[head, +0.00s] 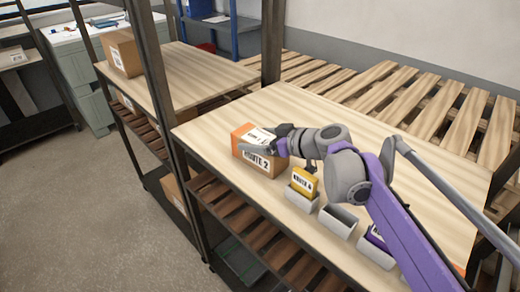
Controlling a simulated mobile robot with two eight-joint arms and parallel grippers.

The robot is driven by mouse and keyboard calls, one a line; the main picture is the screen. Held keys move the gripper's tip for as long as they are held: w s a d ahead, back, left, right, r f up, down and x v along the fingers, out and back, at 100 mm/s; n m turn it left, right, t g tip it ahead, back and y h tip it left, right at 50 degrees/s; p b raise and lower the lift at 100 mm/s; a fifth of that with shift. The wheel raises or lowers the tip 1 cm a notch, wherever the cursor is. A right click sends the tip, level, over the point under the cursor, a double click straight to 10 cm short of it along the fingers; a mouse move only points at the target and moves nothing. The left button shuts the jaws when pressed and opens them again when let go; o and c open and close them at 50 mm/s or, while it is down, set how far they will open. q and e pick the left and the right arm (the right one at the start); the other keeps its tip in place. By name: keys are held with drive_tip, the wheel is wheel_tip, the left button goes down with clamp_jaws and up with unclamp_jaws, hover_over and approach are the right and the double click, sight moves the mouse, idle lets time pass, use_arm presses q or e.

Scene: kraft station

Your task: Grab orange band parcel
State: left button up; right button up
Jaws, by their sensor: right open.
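The orange band parcel (254,161) is a box with an orange side and a white "ROUTE 2" label, sitting on the wooden shelf top behind the row of small bins. My right gripper (264,146) is open at the parcel's upper right part and covers some of its top. I cannot tell whether the fingers touch the box. My left gripper is not in view.
Small grey bins (338,221) line the shelf's front edge; one holds a yellow card (304,183), another a purple one (376,238). Dark uprights (160,95) stand left of the parcel. A cardboard box (124,52) sits on the farther shelf. The wooden top behind is clear.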

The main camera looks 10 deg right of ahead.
drive_tip(key=c, duration=1.5)
